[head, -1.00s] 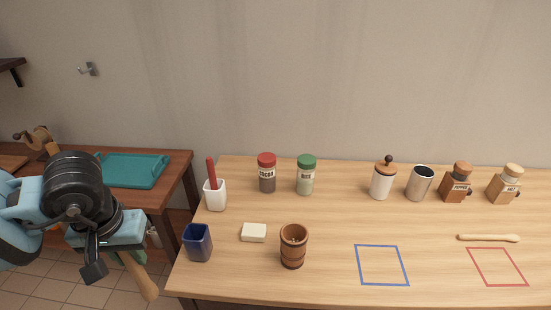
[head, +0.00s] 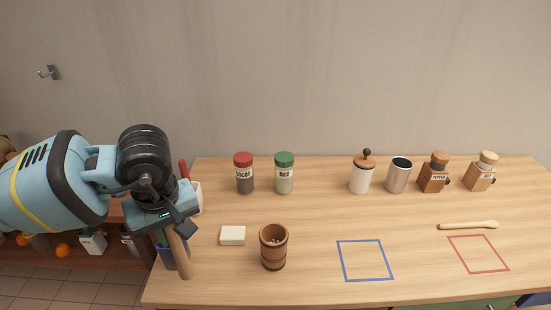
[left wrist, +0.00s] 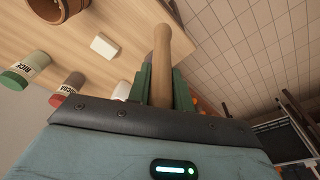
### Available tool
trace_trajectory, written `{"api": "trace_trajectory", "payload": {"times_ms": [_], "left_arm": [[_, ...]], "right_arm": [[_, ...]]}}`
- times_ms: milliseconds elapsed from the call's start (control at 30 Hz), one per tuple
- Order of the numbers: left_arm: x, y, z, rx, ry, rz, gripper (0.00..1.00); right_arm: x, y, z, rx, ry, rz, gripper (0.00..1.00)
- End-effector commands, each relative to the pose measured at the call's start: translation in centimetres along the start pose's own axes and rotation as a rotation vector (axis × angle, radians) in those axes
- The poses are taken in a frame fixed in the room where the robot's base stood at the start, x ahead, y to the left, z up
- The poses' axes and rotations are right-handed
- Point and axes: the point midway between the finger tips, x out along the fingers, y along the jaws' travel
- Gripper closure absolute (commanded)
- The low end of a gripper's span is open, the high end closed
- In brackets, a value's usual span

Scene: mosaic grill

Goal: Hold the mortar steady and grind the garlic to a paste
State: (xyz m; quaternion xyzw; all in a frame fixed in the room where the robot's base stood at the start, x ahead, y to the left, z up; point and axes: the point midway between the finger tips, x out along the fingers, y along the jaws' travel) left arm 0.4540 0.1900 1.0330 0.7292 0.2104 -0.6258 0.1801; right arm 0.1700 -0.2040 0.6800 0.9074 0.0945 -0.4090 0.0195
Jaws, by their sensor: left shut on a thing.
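The mortar (head: 273,250) is a brown wooden barrel-shaped cup standing upright near the front of the table. Pale bits, likely the garlic, show inside its mouth. It also shows at the top left of the left wrist view (left wrist: 65,8). My left gripper (head: 173,229) is shut on a wooden pestle (head: 182,258), which hangs steeply, its rounded end down, over the table's left end. The pestle is left of the mortar and apart from it. In the left wrist view the pestle (left wrist: 161,60) sticks out between the fingers. My right gripper is not in view.
A white block (head: 233,235) lies between pestle and mortar. Jars stand along the back, including cocoa (head: 244,178) and rice (head: 284,178). A blue outline (head: 341,262), red outline (head: 456,250) and wooden spoon (head: 468,225) lie right.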

Motion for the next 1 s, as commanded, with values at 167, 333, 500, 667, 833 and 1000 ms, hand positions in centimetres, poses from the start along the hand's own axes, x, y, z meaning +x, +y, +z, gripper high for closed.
{"api": "trace_trajectory", "payload": {"times_ms": [167,333,500,667,833,1000], "left_arm": [[0.9,2.6,-0.7,-0.344,-0.003,-0.058,1.0],[0.9,5.0,-1.3,-0.697,-0.002,-0.112,1.0],[0.8,7.4,-1.8,-1.063,-0.002,-0.167,1.0],[0.3,9.7,-2.2,-1.414,-0.001,-0.221,1.0],[-0.5,12.1,-2.4,-1.789,-0.002,-0.278,1.0],[-1.6,14.3,-2.5,-2.158,-0.002,-0.334,1.0]], "right_arm": [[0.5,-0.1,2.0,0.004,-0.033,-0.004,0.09],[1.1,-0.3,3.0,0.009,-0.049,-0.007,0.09],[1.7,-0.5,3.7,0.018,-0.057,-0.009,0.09],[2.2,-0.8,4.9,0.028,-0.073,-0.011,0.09],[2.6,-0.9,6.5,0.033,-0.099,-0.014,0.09],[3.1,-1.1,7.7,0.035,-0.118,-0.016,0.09]]}}
